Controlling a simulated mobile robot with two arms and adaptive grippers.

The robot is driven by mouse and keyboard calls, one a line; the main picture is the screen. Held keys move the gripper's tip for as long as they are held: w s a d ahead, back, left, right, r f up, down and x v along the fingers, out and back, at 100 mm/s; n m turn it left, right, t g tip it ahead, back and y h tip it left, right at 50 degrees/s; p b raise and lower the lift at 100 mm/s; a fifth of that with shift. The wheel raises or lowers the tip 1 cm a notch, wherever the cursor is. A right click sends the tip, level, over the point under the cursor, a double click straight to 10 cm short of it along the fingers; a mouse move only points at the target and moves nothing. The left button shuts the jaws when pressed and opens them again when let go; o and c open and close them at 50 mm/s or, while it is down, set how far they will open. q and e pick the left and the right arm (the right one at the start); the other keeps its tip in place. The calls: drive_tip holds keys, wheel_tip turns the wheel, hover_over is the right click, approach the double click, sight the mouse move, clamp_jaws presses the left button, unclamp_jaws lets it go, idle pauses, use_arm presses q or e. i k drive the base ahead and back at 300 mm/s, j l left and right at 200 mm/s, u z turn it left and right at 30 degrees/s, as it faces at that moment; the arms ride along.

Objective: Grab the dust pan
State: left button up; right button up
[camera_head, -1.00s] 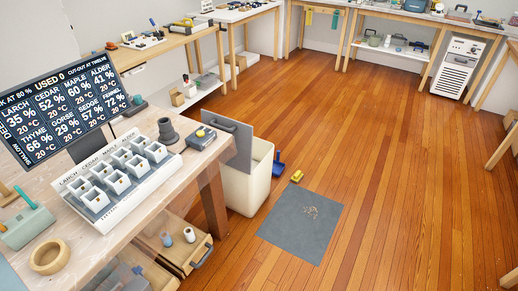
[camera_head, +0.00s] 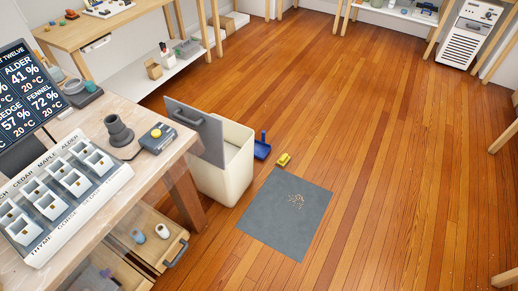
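A blue dust pan (camera_head: 262,148) lies on the wooden floor just right of the cream bin, its handle pointing up and away. A small yellow object (camera_head: 283,159), perhaps a brush, lies on the floor close to its right. A grey mat (camera_head: 270,228) with a scatter of light crumbs (camera_head: 296,200) lies nearer to me. Neither of my grippers shows in the head view.
The cream bin (camera_head: 236,170) with a grey lid (camera_head: 196,130) stands between the workbench (camera_head: 150,165) and the dust pan. An open drawer (camera_head: 130,222) juts out below the bench. The floor (camera_head: 380,150) to the right is clear.

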sight(261, 150)
drive_tip(key=u, duration=0.65)
drive_tip(key=i+l+u, duration=0.2)
drive_tip(key=l+u, duration=0.15)
drive_tip(key=i+l+u, duration=0.1)
drive_tip(key=l+u, duration=0.3)
drive_tip(key=l, duration=0.15)
drive_tip(key=l+u, duration=0.35)
drive_tip(key=i+l, duration=0.05)
drive_tip(key=l, duration=0.05)
